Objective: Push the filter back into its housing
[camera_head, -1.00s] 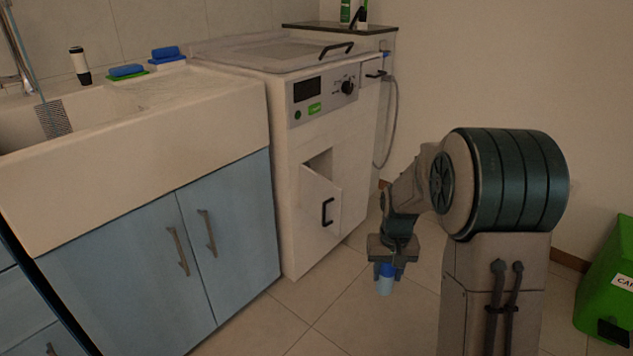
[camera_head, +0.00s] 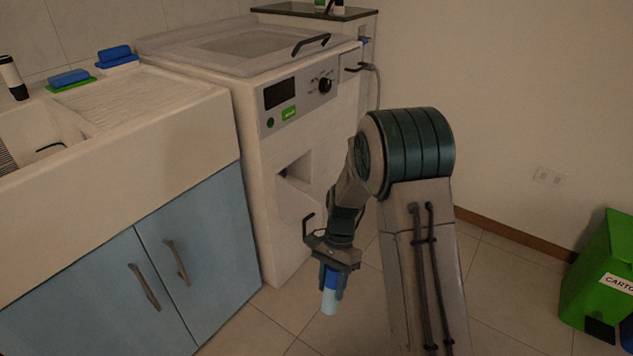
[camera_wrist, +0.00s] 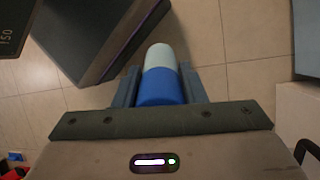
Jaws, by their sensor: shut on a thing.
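The filter is a cylinder, blue at its upper end and pale blue below (camera_head: 330,299). My gripper (camera_head: 333,282) is shut on it and holds it above the floor, pointing down, in front of the washing machine. In the wrist view the filter (camera_wrist: 160,60) sits between the two fingers, its blue part nearest the palm. The housing opening (camera_head: 293,174) is a recess low in the machine's white front, to the left of and above my gripper. Its flap door (camera_head: 291,207) stands open, with a black handle partly behind my gripper. The inside of the recess is mostly unclear.
The white washing machine (camera_head: 262,150) has a control panel above the recess. A sink cabinet with blue doors (camera_head: 200,235) stands at its left. A green bin (camera_head: 603,270) is at the far right. Tiled floor (camera_head: 500,290) is free between the bin and my arm.

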